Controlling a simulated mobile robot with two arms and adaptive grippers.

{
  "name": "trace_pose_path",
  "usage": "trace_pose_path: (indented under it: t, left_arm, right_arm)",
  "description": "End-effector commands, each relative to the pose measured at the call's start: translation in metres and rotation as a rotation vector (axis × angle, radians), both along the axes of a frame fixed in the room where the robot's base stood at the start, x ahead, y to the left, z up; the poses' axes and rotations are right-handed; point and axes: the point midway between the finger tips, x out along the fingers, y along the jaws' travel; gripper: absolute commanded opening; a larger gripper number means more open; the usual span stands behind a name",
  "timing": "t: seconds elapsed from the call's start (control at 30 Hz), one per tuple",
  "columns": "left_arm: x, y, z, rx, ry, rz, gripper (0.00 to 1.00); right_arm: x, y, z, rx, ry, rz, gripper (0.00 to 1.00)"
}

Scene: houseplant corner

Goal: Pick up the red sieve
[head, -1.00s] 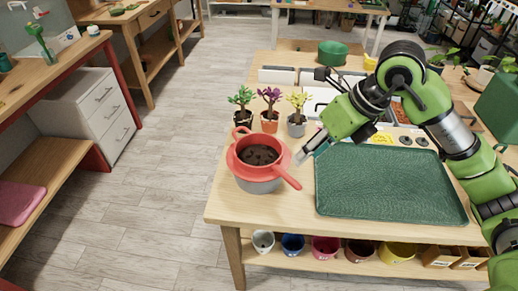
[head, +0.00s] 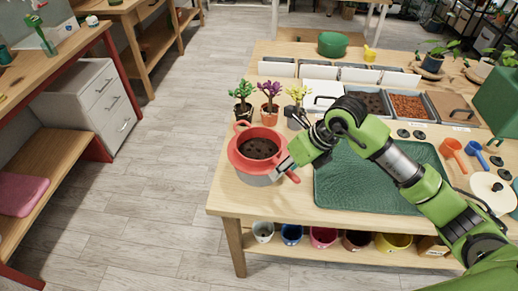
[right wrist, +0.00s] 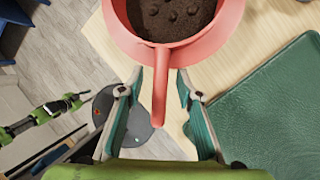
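The red sieve (head: 259,146) holds dark soil and rests on a grey container (head: 258,179) at the table's left front corner. Its handle (head: 291,175) points toward the front right. In the right wrist view the sieve (right wrist: 180,53) is at the top, and its handle (right wrist: 159,100) runs down between my fingers. My right gripper (right wrist: 160,82) is open, with one finger on each side of the handle and gaps visible. A green and dark part at the left of that view seems to be my left arm; its fingers are too small to make out.
A green tray (head: 370,195) lies right of the sieve. Three small potted plants (head: 269,101) stand behind it. Bins of soil and pebbles (head: 408,105) are farther back. An orange scoop (head: 452,152) and a blue scoop (head: 476,153) lie at right.

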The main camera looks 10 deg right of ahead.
Motion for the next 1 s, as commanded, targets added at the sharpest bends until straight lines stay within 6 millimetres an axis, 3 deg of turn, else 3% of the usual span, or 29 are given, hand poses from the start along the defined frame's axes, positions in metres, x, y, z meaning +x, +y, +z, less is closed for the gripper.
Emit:
trace_pose_path:
  t: [0.17,0.3,0.77,1.0]
  left_arm:
    - [0.000,0.000,0.000,0.000,-0.001,0.000,0.28]
    - [0.000,0.000,0.000,0.000,-0.001,0.000,0.28]
    - [0.000,0.000,-0.003,0.000,-0.001,0.000,0.28]
    - [0.000,0.000,-0.019,0.000,-0.001,0.001,0.28]
  right_arm:
    - [0.000,0.000,0.000,-0.001,0.000,0.000,0.32]
    - [0.000,0.000,0.000,0.000,-0.001,0.000,0.00]
    - [0.001,0.000,0.005,0.002,-0.005,-0.001,0.00]
    - [0.001,-0.002,0.034,0.000,-0.011,0.000,0.00]
